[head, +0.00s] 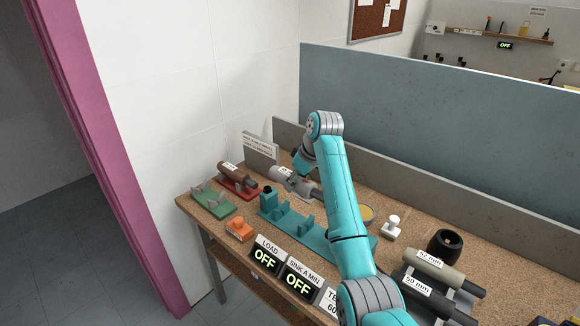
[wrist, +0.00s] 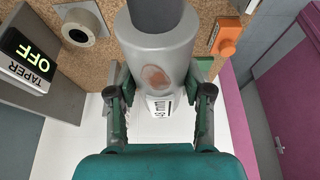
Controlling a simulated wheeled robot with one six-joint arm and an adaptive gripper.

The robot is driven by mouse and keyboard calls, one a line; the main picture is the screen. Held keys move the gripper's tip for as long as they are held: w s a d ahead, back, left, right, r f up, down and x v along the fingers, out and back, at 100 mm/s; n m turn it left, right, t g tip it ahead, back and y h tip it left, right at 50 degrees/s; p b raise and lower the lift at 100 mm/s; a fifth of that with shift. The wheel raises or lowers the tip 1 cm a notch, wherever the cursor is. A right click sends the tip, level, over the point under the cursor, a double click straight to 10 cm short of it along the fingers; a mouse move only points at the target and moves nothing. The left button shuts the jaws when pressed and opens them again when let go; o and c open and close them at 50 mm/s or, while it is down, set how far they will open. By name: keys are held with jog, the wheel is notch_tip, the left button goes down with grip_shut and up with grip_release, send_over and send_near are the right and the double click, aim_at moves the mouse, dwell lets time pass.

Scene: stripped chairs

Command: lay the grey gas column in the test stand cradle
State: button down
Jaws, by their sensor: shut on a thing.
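The grey gas column (head: 283,173) is in my gripper (head: 298,177), above the back of the bench. In the wrist view the column (wrist: 158,50) lies between my two fingers (wrist: 158,88), which touch its sides. It has a rusty patch, a white label and a dark rod pointing away. The test stand is a long teal base (head: 290,229) with upright cradle forks and a dark block at its left end. Its cradle looks empty. The column is behind the stand in the head view, apart from the forks. My arm hides the stand's right part.
A brown column (head: 236,174) lies on a red cradle (head: 242,191); a green cradle (head: 210,203) beside it is empty. An orange switch (head: 239,230) and OFF displays (head: 267,256) line the front.

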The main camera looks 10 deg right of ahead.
jog(key=shift+w+r, duration=0.1)
jog(key=shift+w, duration=0.35)
jog(key=shift+f, duration=5.85)
jog(key=shift+f, duration=0.5)
jog(key=shift+c, duration=2.4)
grip_release()
jog(key=shift+o, duration=0.4)
jog(key=shift+s+f, duration=0.1)
jog(key=shift+f, duration=0.05)
